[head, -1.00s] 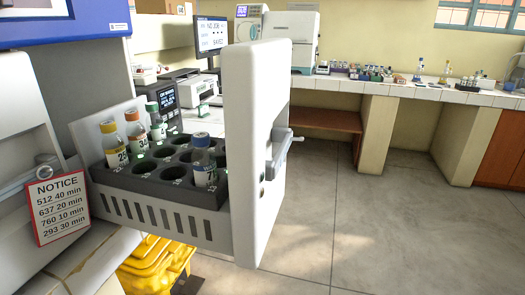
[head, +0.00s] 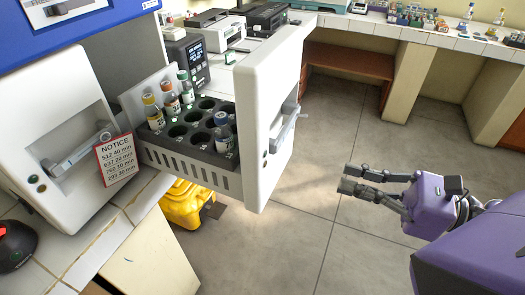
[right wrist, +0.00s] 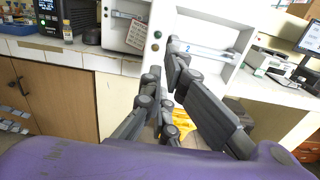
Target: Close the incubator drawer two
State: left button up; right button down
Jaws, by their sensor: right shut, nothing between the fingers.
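Incubator drawer two is pulled out in the head view. Its white front panel (head: 268,85) faces right and bears a grey handle (head: 286,122). Its dark rack (head: 172,146) holds several capped bottles (head: 153,108), upright. My right gripper (head: 350,178) is shut and empty, to the right of the panel and apart from it, pointing left. In the right wrist view my right gripper's fingers (right wrist: 166,75) overlap the white panel (right wrist: 187,28), which is marked 2. My left gripper is not in view.
The incubator's other closed front (head: 65,150) with a notice card (head: 115,160) is at left. A dark rounded device (head: 15,243) stands on the tiled counter. A yellow object (head: 185,203) lies below the drawer. The floor (head: 310,215) right of the drawer is open.

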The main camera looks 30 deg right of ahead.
jog(key=p, duration=0.4)
send_near(266, 157)
jog(key=x, duration=0.5)
jog(key=shift+w+a+r, duration=0.15)
jog(key=shift+r, duration=0.05)
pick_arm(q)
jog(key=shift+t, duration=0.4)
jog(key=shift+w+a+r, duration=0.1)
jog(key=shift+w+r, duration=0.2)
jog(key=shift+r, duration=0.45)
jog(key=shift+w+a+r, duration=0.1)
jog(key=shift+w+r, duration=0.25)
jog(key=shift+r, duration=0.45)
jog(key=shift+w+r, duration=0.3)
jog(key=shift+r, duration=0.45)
pick_arm(e)
jog(key=shift+w+a+f, duration=0.25)
jog(key=shift+w+a, duration=0.2)
jog(key=shift+w, duration=0.1)
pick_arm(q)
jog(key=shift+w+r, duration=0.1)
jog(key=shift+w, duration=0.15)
